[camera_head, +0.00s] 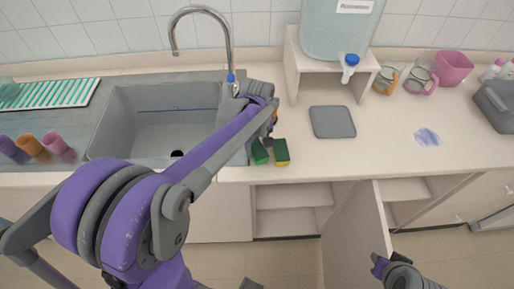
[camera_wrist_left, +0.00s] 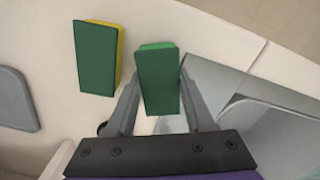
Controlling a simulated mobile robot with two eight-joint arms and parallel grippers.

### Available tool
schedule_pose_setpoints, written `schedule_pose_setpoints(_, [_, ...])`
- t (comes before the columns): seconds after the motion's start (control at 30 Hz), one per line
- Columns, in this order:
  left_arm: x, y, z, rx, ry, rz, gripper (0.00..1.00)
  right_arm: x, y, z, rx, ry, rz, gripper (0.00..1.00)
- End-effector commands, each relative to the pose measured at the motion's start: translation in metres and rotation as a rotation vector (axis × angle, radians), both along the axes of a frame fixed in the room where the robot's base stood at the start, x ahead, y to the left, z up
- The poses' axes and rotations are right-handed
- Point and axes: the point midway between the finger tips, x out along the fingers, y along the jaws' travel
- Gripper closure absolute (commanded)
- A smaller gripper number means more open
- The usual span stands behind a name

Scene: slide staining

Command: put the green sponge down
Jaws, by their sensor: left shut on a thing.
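My left gripper (camera_head: 266,142) is shut on a green sponge (camera_head: 260,153), near the front edge of the counter right of the sink. In the left wrist view the held green sponge (camera_wrist_left: 158,80) sits between the two fingers (camera_wrist_left: 158,95). A second sponge, dark green with a yellow layer (camera_head: 281,152), lies on the counter just right of the held one. It also shows in the left wrist view (camera_wrist_left: 96,58), apart from the held sponge. I cannot tell whether the held sponge touches the counter. Part of my right arm shows at the lower right; its fingers cannot be made out.
The sink (camera_head: 130,125) with its tap (camera_head: 203,12) is left of the sponges. A grey square pad (camera_head: 332,122) lies to the right. A water tank (camera_head: 340,30) stands on a white stand behind. A cabinet door (camera_head: 352,235) is open below. The counter right of the pad is mostly clear.

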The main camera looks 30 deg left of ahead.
Motion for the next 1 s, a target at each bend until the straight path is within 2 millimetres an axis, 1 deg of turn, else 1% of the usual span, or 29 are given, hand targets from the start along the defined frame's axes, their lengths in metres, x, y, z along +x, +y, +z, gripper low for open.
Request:
schedule_pose_setpoints(0.27, [-0.001,0.0,-0.01,0.0,0.001,0.0,1.0,-0.003,0.0,-0.009,0.0,0.006,0.0,0.75])
schedule_pose_setpoints(0.3, [0.0,0.0,-0.009,0.001,0.001,0.0,0.42,-0.003,0.0,-0.008,0.0,0.006,0.0,0.75])
schedule_pose_setpoints(0.43, [0.0,0.0,-0.008,0.0,0.0,0.0,0.18,-0.003,0.0,-0.007,0.0,0.005,0.0,0.75])
schedule_pose_setpoints(0.47, [0.0,0.0,-0.008,0.0,0.0,0.0,0.17,-0.003,0.0,-0.007,0.0,0.005,0.0,0.75])
schedule_pose_setpoints(0.77, [0.0,0.0,-0.006,0.0,0.0,0.0,0.17,-0.002,0.0,-0.005,0.0,0.004,0.0,0.75])
schedule_pose_setpoints(0.87, [0.001,0.0,0.005,0.0,-0.003,0.0,0.17,0.002,0.0,0.005,0.0,-0.003,0.0,0.75])
schedule_pose_setpoints(0.97, [0.0,0.0,0.02,0.0,-0.001,0.0,0.17,0.001,0.0,0.004,0.0,-0.003,0.0,0.75])
schedule_pose_setpoints(1.0, [0.0,0.0,0.029,0.0,-0.001,0.0,0.17,0.002,0.0,0.005,0.0,-0.003,0.0,0.75])
